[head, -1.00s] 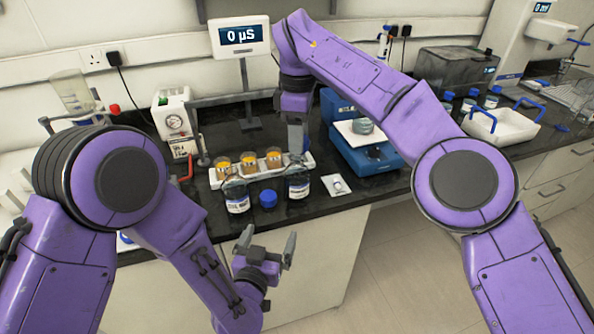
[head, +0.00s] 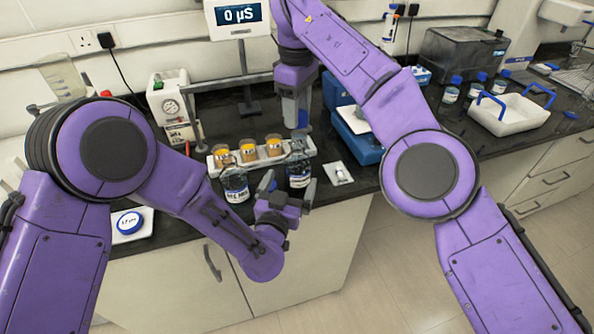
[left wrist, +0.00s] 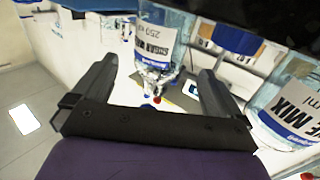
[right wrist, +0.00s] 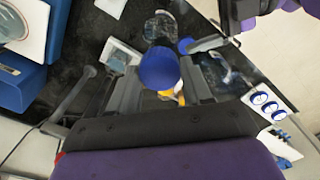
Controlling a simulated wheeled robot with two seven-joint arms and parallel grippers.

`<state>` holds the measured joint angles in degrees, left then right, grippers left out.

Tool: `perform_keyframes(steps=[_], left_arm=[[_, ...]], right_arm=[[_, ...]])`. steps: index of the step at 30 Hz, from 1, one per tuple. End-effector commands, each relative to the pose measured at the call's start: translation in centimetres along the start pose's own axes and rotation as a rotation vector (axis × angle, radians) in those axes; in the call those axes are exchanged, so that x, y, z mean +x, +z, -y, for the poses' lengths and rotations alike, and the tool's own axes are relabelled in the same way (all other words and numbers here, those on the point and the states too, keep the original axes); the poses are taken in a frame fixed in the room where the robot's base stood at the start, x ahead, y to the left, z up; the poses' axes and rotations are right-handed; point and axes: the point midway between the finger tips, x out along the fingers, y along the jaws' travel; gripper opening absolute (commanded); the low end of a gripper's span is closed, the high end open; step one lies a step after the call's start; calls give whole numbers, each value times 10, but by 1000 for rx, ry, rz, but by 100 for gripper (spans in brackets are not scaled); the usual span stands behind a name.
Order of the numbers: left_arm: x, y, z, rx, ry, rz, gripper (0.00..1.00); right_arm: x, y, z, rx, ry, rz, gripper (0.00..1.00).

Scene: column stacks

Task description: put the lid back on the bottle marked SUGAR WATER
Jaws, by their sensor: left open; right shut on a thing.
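The SUGAR WATER bottle (head: 299,170), clear with a white and blue label, stands uncapped on the black counter; in the left wrist view (left wrist: 155,40) it appears upside down and its label is readable. My left gripper (head: 290,190) is open just in front of it, with the bottle seen between the fingers; I cannot tell if they touch. My right gripper (head: 296,120) is shut on a blue lid (right wrist: 159,68), held above and behind the bottle. A second bottle (head: 235,184), its label ending in MIX, stands to the left.
A white rack (head: 216,172) with orange-topped jars stands close behind the bottles. A small white tray (head: 338,173) lies right of the SUGAR WATER bottle, near a blue balance (head: 360,148). A white basket (head: 510,117) is at the far right.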

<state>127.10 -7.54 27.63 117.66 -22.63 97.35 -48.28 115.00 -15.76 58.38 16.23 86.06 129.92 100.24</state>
Motion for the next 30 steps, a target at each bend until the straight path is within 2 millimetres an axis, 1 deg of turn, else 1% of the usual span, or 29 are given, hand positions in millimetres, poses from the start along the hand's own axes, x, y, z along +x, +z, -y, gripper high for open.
perform_keyframes(steps=[1, 3, 6, 9, 13, 22, 23, 24, 26, 27, 29, 30], left_arm=[[10, 0, 1, -3, -4, -1, 100], [24, 0, 0, -2, -2, -1, 100], [41, 0, 0, -2, -1, 0, 100], [54, 0, 0, -1, 0, -1, 100], [62, 0, 0, 0, 0, 0, 100], [64, 0, 0, 0, 0, 1, 100], [64, 0, 0, 0, 0, 1, 90], [64, 0, 0, 0, 0, 1, 77], [64, 0, 0, 0, 0, 0, 58], [64, 0, 0, 0, 0, 1, 45], [64, 0, 0, 0, 0, 1, 25], [64, 0, 0, 0, 0, 1, 23]], right_arm=[[0, 0, 0, 0, 0, 0, 21], [0, 0, 0, 0, 1, 0, 21], [0, 0, 0, 0, 1, -1, 21], [0, 0, 0, 0, 1, -1, 21], [0, 0, 0, 0, 1, -1, 21], [0, 0, 0, 0, 0, -1, 21], [0, 0, 0, 0, 0, -1, 21], [0, 0, 0, 0, 0, -1, 21], [0, 0, 0, 0, 0, -1, 21], [0, 0, 0, 0, 0, -1, 21], [0, 0, 0, 0, 0, -1, 21], [0, 0, 0, 0, 0, 0, 21]])
